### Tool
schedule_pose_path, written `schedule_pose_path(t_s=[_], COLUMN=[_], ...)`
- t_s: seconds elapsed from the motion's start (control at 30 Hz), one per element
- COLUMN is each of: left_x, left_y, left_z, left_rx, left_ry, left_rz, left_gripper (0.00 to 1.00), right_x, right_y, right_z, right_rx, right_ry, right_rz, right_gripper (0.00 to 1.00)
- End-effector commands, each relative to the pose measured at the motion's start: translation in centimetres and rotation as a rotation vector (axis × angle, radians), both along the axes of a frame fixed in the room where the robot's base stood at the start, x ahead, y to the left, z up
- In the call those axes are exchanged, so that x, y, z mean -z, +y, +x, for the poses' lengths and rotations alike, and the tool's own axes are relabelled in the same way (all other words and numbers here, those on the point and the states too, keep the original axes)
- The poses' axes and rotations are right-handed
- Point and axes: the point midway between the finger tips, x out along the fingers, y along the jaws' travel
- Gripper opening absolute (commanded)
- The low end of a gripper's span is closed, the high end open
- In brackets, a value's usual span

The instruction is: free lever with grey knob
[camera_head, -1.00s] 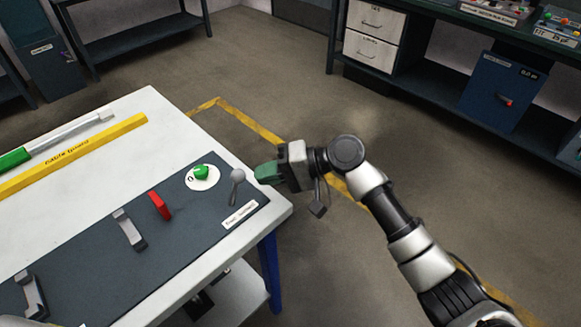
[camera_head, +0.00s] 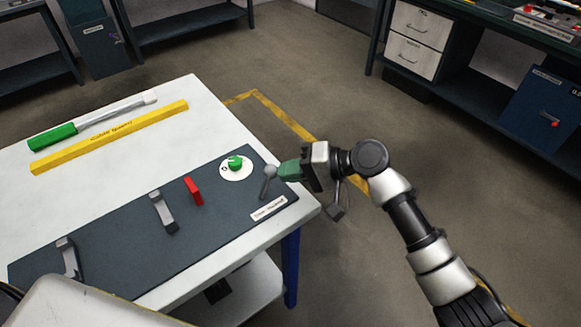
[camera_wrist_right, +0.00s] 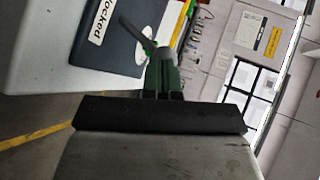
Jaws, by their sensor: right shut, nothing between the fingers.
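The lever with the grey knob (camera_head: 270,171) stands near the right end of the dark panel on the white table. It leans slightly to the right in the head view. My right gripper (camera_head: 281,171) has green fingers and is shut and empty. Its tips are at the right side of the knob, very close; I cannot tell whether they touch. In the right wrist view, the lever (camera_wrist_right: 135,33) slants down to the green fingertips (camera_wrist_right: 161,62), and its knob end partly overlaps them. My left gripper is not in view.
The panel (camera_head: 120,235) also carries a green knob on a white dial (camera_head: 236,167), a red lever (camera_head: 194,191), grey handles (camera_head: 163,211) and a white label (camera_head: 268,208). A yellow bar (camera_head: 110,138) and a green-ended tube (camera_head: 52,137) lie behind. Floor right of the table is open.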

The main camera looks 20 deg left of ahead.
Motion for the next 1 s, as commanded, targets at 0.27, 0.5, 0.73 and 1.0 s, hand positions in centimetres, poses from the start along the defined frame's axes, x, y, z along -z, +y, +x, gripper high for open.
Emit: schedule_pose_path(t_s=[0.27, 0.5, 0.73, 1.0], left_x=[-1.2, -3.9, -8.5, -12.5], left_y=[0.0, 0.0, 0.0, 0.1], left_z=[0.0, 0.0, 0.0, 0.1], left_rx=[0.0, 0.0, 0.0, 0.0], left_ry=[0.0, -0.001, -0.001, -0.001], left_rz=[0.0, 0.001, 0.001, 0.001], left_gripper=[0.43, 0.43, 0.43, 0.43], right_x=[-0.6, -1.6, -2.6, -2.6], right_y=[0.3, 0.9, 2.0, 3.4], right_z=[-0.4, -1.2, -2.7, -4.4], right_rx=[-0.003, -0.004, -0.005, -0.005], right_ry=[-0.04, -0.129, -0.287, -0.47], right_rz=[-0.03, -0.1, -0.224, -0.366], right_gripper=[0.0, 0.0, 0.0, 0.0])
